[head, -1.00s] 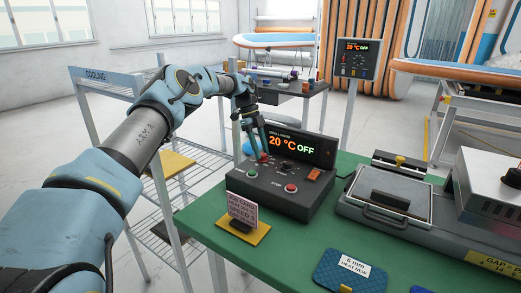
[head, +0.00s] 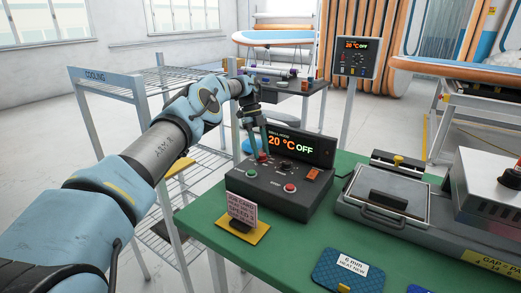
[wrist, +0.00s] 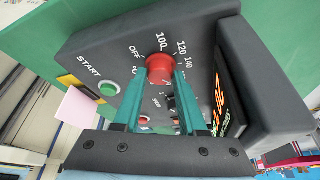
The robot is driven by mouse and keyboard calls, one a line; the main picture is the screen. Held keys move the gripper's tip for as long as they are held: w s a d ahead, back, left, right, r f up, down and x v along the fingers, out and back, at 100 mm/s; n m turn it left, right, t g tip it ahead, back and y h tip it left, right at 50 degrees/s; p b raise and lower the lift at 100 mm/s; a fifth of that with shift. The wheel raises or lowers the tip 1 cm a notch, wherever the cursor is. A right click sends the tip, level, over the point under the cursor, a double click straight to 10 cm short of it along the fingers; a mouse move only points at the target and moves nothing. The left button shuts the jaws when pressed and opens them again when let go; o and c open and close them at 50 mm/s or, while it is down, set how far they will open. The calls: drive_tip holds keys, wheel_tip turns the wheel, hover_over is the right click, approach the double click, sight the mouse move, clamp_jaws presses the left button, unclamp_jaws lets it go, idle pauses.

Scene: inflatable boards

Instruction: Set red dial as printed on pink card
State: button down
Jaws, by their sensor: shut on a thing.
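The red dial (wrist: 159,68) sits on the dark control box (head: 285,197), ringed by printed marks OFF, 100, 120 and 140 in the wrist view. My gripper (wrist: 159,82) is shut on the dial, with one teal finger on each side of it. In the head view my gripper (head: 262,152) reaches down to the dial at the box's back left. The dial's pointer is not clear. The box display (head: 291,147) reads 20 °C OFF. The pink card (head: 242,208) stands on a yellow base in front of the box; its small print is only partly legible.
The box also has a black knob (head: 285,166), a green START button (wrist: 108,89), another red button (head: 290,188) and an orange switch (head: 313,174). A press (head: 390,195) stands to the right. A blue pad (head: 348,272) lies at the front of the green table.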

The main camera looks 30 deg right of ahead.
sight(261, 153)
drive_tip(key=shift+c, duration=2.4)
unclamp_jaws()
drive_tip(key=shift+f, duration=0.1)
drive_tip(key=shift+r, duration=0.45)
wheel_tip(261, 153, up, 9)
drive_tip(key=p, duration=0.3)
drive_tip(key=shift+r, duration=0.15)
